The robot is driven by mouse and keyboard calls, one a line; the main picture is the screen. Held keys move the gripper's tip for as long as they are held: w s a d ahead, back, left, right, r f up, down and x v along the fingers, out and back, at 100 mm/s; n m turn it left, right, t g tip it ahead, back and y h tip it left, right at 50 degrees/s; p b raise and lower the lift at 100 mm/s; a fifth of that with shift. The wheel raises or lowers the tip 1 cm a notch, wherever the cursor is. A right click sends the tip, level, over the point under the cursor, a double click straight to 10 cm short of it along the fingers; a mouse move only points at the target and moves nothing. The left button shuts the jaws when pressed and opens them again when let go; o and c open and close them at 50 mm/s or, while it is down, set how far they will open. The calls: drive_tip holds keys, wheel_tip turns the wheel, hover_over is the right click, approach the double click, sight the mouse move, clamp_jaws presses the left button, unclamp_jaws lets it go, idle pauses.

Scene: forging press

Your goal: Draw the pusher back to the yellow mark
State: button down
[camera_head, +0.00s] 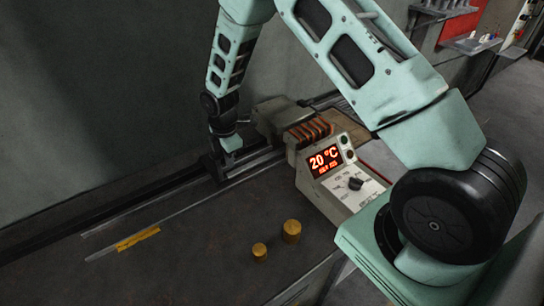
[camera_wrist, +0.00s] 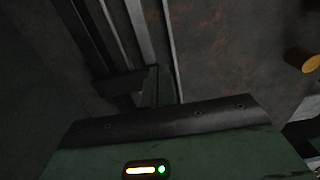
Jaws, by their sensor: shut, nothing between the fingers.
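In the wrist view a dark block (camera_wrist: 120,84) with a small upright plate lies across the rails, apparently the pusher. The yellow mark (camera_head: 138,238) is a stripe beside the rails, well to the lower left of the pusher. My gripper (camera_head: 230,145) points down close by the pusher, shut and empty. Its fingertips are hard to make out, and I cannot tell whether they touch the pusher.
The heater (camera_head: 330,160) with a red 20 °C display and knobs stands right of the pusher. The rails between pusher and yellow mark look clear.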

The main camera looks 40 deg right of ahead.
drive_tip(key=a+b, duration=0.4)
drive_tip(key=a, duration=2.4)
wheel_tip(320, 180, up, 13)
drive_tip(key=d+p, duration=0.2)
drive_tip(key=p, duration=0.5)
drive_tip(key=shift+d+p, duration=0.35)
idle(0.6)
drive_tip(key=s+d+r+m+y+b, duration=0.1)
drive_tip(key=s+d+r+m+b, duration=0.2)
drive_tip(key=s, duration=0.6)
drive_tip(key=s+d+r+m+b, duration=0.2)
drive_tip(key=s+b, duration=0.2)
drive_tip(key=s, duration=0.4)
drive_tip(key=s+d+f+m+b, duration=0.1)
drive_tip(key=s+d, duration=0.3)
drive_tip(key=s, duration=0.4)
drive_tip(key=s+d+f+m+b, duration=0.2)
drive_tip(key=s+d+m+b, duration=0.1)
drive_tip(key=s, duration=0.4)
drive_tip(key=shift+s+d+m+b, duration=0.4)
drive_tip(key=shift+d+m, duration=0.2)
drive_tip(key=shift+d, duration=0.55)
drive_tip(key=shift+w, duration=0.1)
